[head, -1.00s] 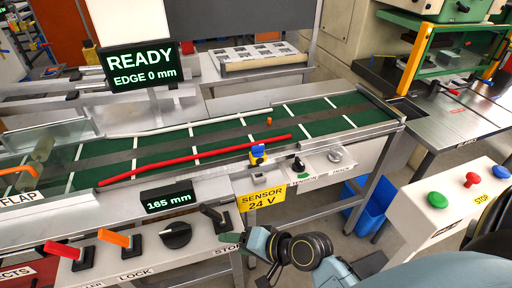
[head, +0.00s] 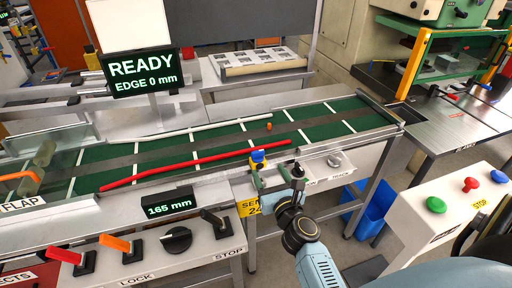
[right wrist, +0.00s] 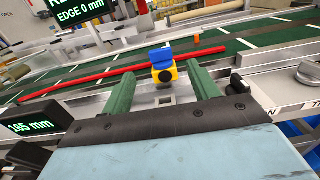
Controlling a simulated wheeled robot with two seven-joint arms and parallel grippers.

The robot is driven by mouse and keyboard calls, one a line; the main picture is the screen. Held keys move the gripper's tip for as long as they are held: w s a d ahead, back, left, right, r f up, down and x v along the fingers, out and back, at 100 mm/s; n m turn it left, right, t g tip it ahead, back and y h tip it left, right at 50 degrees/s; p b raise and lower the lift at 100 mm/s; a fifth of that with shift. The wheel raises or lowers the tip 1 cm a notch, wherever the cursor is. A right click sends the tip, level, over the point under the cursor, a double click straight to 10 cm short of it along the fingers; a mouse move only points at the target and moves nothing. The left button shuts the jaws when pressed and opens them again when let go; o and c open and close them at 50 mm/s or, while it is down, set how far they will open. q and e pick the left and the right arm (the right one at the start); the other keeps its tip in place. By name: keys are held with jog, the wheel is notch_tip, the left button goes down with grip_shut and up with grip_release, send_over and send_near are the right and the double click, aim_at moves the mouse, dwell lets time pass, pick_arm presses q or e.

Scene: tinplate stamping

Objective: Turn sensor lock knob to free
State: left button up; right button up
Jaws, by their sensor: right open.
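The sensor is a small yellow block with a blue top (head: 258,157) on the near rail of the green conveyor. In the right wrist view the sensor (right wrist: 165,56) is ahead, between my finger tips, with a dark round knob (right wrist: 166,76) on its yellow front. My right gripper (head: 270,172) is open, with its green fingers spread below and around the sensor; I see no contact. In the wrist view, the gripper (right wrist: 160,66) holds nothing. The knob's pointing direction is too small to tell. My left gripper is out of view.
A red rod (head: 195,164) lies along the conveyor, with a small orange piece (head: 269,127) beyond. The yellow sensor sign (head: 247,207) is partly hidden by my gripper. Levers and a black dial (head: 177,239) stand on the front panel. The press button box (head: 430,222) is at right.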

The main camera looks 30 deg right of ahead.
aim_at(259, 153)
jog(key=x, duration=1.2)
jog(key=shift+w+b, duration=0.15)
jog(key=shift+b, duration=0.25)
jog(key=shift+r, duration=0.1)
jog(key=shift+c, duration=0.4)
jog(key=c, duration=0.9)
